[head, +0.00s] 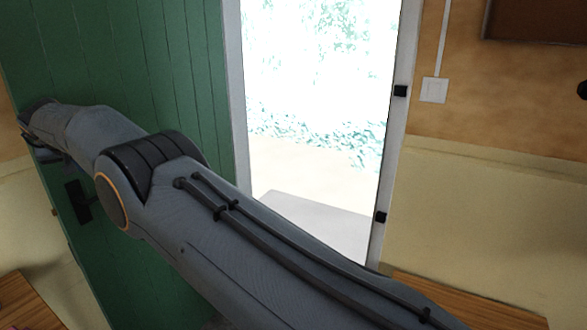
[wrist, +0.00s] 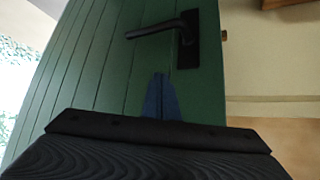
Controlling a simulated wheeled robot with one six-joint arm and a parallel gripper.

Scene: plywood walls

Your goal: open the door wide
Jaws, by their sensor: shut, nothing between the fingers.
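The green plank door (head: 130,60) stands swung open, leaving the bright doorway (head: 320,110) clear to its right. Its black handle (head: 78,200) is near the free edge at the left, partly beside my arm. In the wrist view, the green door (wrist: 95,70) fills the middle, and the black lever handle (wrist: 165,28) sticks out to the left from its plate. My gripper (wrist: 160,78) has its blue fingers together and empty, just below the lever. I cannot tell whether they touch the door. In the head view my arm hides the fingers.
The white door frame (head: 393,130) has black fittings on its right post. A light switch (head: 433,90) is on the tan wall. Wooden furniture tops show at the lower left (head: 25,305) and lower right (head: 465,300). The doorway floor looks clear.

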